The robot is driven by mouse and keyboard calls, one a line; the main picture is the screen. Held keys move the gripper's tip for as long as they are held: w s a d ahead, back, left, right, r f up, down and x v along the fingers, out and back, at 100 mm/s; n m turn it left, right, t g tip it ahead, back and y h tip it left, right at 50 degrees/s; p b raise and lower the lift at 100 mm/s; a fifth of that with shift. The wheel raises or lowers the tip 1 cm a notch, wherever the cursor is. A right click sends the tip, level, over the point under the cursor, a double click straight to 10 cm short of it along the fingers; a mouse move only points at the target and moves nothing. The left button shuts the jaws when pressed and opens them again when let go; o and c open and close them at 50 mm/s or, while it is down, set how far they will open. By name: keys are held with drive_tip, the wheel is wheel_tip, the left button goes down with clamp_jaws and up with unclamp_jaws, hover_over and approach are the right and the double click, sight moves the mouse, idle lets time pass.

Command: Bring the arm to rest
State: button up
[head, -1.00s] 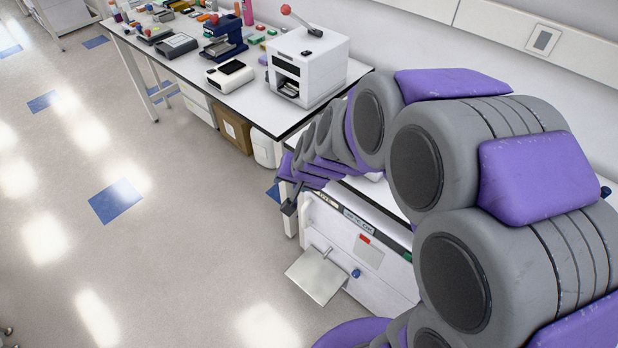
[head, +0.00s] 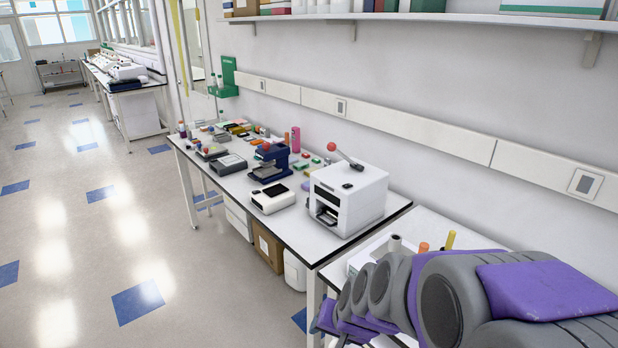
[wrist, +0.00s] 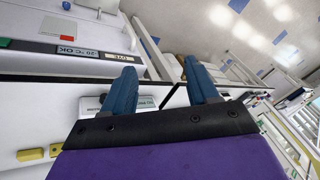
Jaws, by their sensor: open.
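My arm (head: 450,295), grey with purple pads, reaches in from the lower right of the head view, over the near bench. Its far end is at the bottom edge there, and I cannot make out the fingers in that view. In the wrist view my gripper (wrist: 160,66) has two blue fingers spread apart with nothing between them. A white appliance (wrist: 60,28) with a small display reading "-20 °C OK" is beyond the fingers at the upper left of the wrist view.
The long bench (head: 300,225) holds a white boxy machine (head: 350,195) with a red-knobbed lever, a dark blue device (head: 270,163) and a small white device (head: 272,198). A cardboard box (head: 268,248) is underneath. The floor (head: 90,260) at left is clear.

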drive_tip(key=s+d+r+n+g+h, duration=0.1)
drive_tip(key=s+d+g, duration=0.1)
drive_tip(key=s, duration=0.6)
drive_tip(key=s+d+r+n+g+h, duration=0.1)
drive_tip(key=s+d+r+g, duration=0.1)
drive_tip(key=s, duration=0.7)
drive_tip(key=s+d+r+n+g, duration=0.1)
drive_tip(key=s+d, duration=0.3)
drive_tip(key=s, duration=0.4)
drive_tip(key=shift+s+d+r+g+h, duration=0.15)
drive_tip(key=shift+s+r+g+h, duration=0.1)
drive_tip(key=shift+s+g+h, duration=0.25)
drive_tip(key=shift+w, duration=0.1)
